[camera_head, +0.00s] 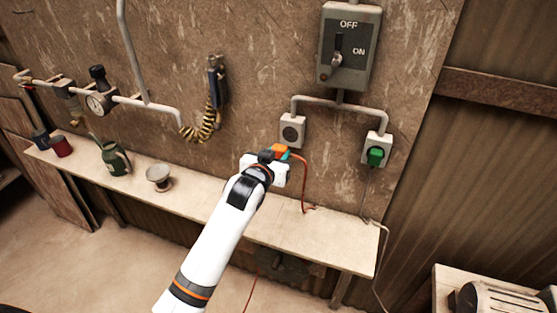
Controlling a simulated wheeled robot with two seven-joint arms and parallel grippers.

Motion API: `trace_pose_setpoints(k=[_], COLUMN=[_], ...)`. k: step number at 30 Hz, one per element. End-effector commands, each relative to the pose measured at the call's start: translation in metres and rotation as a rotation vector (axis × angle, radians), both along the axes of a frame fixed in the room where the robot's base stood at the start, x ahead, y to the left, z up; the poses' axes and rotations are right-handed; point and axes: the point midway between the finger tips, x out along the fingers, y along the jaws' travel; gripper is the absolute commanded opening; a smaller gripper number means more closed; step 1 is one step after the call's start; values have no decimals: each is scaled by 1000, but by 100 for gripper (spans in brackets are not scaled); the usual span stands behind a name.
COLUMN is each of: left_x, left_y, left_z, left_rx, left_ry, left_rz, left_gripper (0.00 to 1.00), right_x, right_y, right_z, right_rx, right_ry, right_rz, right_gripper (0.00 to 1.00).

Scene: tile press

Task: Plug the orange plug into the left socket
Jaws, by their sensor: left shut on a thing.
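The orange plug (281,151) is held in my left gripper (278,157), which is shut on it. Its red cord (303,185) hangs down to the bench. The left socket (291,132) is a pale box with a dark round face on the wall. It looks empty and sits just above and right of the plug. The plug looks apart from the socket, but the exact gap is hard to tell. The right socket (370,146) has a green plug (375,157) in it. My right gripper is not in view.
A grey switch box (348,50) marked OFF and ON is above the sockets, joined by conduit. The narrow bench (215,205) below carries a green can (114,158) and a small bowl (159,177).

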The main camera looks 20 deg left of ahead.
Motion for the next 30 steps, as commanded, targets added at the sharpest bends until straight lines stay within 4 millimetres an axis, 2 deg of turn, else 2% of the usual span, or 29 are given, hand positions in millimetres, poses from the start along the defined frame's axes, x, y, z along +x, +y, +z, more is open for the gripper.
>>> trace_pose_setpoints(k=[8,18,30], left_x=[21,49,56], left_y=[-1,-2,-2], left_z=[-2,-2,0], left_rx=[1,1,1], left_ry=[-2,-2,-1], left_rz=[0,0,0], left_gripper=[9,9,9], right_x=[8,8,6], right_y=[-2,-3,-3], right_z=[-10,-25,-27], right_rx=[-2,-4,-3], right_ry=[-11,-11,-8], right_rz=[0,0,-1], right_gripper=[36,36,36])
